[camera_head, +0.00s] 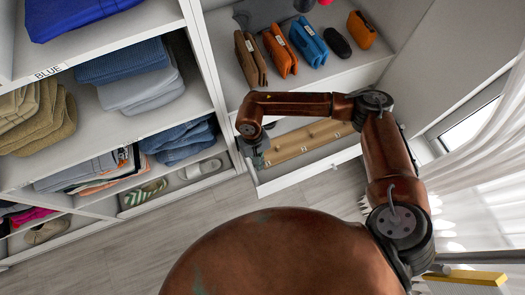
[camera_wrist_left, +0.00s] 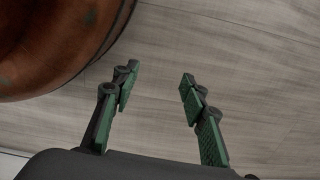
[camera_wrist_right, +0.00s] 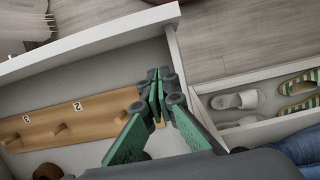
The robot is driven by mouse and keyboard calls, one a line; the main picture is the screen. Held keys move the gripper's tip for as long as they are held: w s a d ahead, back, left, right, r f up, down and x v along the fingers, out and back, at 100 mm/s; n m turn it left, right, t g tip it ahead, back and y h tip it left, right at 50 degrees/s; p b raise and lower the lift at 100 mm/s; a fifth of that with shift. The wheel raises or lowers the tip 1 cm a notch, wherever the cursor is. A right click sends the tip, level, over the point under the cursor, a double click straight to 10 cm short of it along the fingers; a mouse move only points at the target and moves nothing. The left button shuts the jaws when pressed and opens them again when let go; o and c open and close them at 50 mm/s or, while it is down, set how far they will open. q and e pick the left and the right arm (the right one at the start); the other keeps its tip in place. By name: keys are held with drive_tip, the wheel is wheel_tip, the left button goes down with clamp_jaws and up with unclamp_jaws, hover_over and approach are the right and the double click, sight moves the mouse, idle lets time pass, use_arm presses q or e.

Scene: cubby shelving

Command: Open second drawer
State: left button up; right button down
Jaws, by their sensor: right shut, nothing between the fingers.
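A white drawer (camera_head: 312,171) stands pulled out at the bottom of the right-hand shelf unit, its inside showing. Its front wall also shows in the right wrist view (camera_wrist_right: 95,45). A wooden board (camera_head: 300,142) with pegs and number labels lies in it, seen again in the right wrist view (camera_wrist_right: 70,121). My right gripper (camera_head: 258,158) is at the drawer's left end. In the right wrist view its fingertips (camera_wrist_right: 158,82) are together and empty, over the drawer near its corner; contact cannot be told. My left gripper (camera_wrist_left: 158,78) is open and empty above the floor.
Slippers (camera_head: 201,168) and striped sandals (camera_head: 142,193) sit in low compartments to the left. Folded jeans (camera_head: 180,142) lie above them. Several wallets or bags (camera_head: 308,45) stand on the shelf above the drawer. A white curtain (camera_head: 480,150) hangs at the right. The floor (camera_head: 120,262) in front is clear.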

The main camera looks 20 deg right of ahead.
use_arm(q)
drive_tip(key=shift+w+d+r+b, duration=0.25)
drive_tip(key=shift+w+r, duration=0.15)
drive_tip(key=shift+r, duration=0.3)
drive_tip(key=shift+w+d+r+b, duration=0.1)
drive_tip(key=shift+w+d+r, duration=0.25)
drive_tip(key=shift+r, duration=0.35)
use_arm(e)
drive_tip(key=shift+s+f, duration=0.5)
drive_tip(key=shift+s, duration=0.3)
drive_tip(key=shift+s+f, duration=0.55)
drive_tip(key=shift+s, duration=0.3)
drive_tip(key=shift+s+f, duration=0.5)
drive_tip(key=shift+s, duration=0.3)
use_arm(q)
drive_tip(key=shift+w+a, duration=0.1)
